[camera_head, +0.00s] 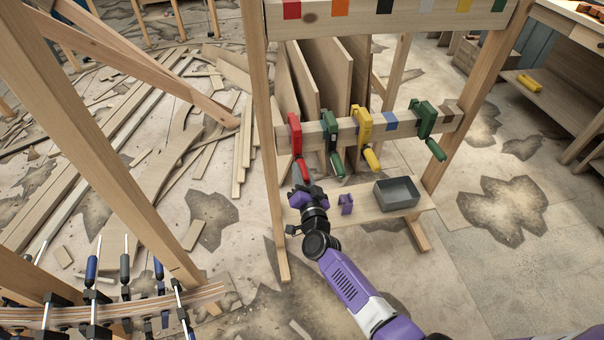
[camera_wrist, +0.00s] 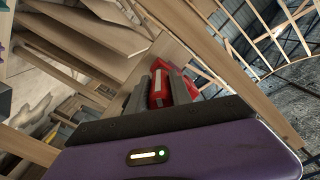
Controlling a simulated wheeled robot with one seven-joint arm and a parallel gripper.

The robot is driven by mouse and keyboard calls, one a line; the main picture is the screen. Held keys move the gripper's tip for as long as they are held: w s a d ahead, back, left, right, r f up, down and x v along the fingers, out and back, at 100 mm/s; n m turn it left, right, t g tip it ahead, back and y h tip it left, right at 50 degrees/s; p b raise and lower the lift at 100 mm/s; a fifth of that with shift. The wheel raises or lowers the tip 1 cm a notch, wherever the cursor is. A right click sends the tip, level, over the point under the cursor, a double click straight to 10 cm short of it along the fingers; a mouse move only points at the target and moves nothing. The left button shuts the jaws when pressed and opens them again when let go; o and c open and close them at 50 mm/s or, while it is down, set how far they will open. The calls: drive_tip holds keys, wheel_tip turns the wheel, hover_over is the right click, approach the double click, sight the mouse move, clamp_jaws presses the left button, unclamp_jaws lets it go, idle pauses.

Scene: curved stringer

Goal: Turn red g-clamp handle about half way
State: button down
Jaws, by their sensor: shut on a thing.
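The red g-clamp (camera_head: 294,135) hangs at the left end of the rack's wooden crossbar, with its red handle (camera_head: 301,170) pointing down. My gripper (camera_head: 299,185) is at the lower end of that handle, below the crossbar. In the wrist view, my gripper (camera_wrist: 160,95) has its dark fingers on both sides of a red part (camera_wrist: 159,88), and they are shut on it. More red of the clamp (camera_wrist: 180,85) shows just behind. The fingers hide part of the handle, so its exact turn angle cannot be told.
Two green clamps (camera_head: 332,140) (camera_head: 425,118) and a yellow clamp (camera_head: 363,130) hang to the right on the crossbar (camera_head: 392,127). A grey bin (camera_head: 397,193) and a purple part (camera_head: 345,204) sit on the low shelf (camera_head: 368,210). Wooden posts flank the rack.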

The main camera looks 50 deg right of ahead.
drive_tip(key=m+b, duration=0.1)
drive_tip(key=m, duration=0.3)
drive_tip(key=shift+a+m, duration=0.1)
drive_tip(key=shift+m, duration=0.2)
drive_tip(key=m+b, duration=0.1)
drive_tip(key=m, duration=0.4)
drive_tip(key=shift+r, duration=0.15)
drive_tip(key=shift+m, duration=0.3)
drive_tip(key=c, duration=1.1)
unclamp_jaws()
drive_tip(key=shift+c, duration=0.2)
drive_tip(key=p+v, duration=0.1)
drive_tip(key=v, duration=0.6)
drive_tip(key=shift+s+a, duration=0.2)
drive_tip(key=shift+s, duration=0.1)
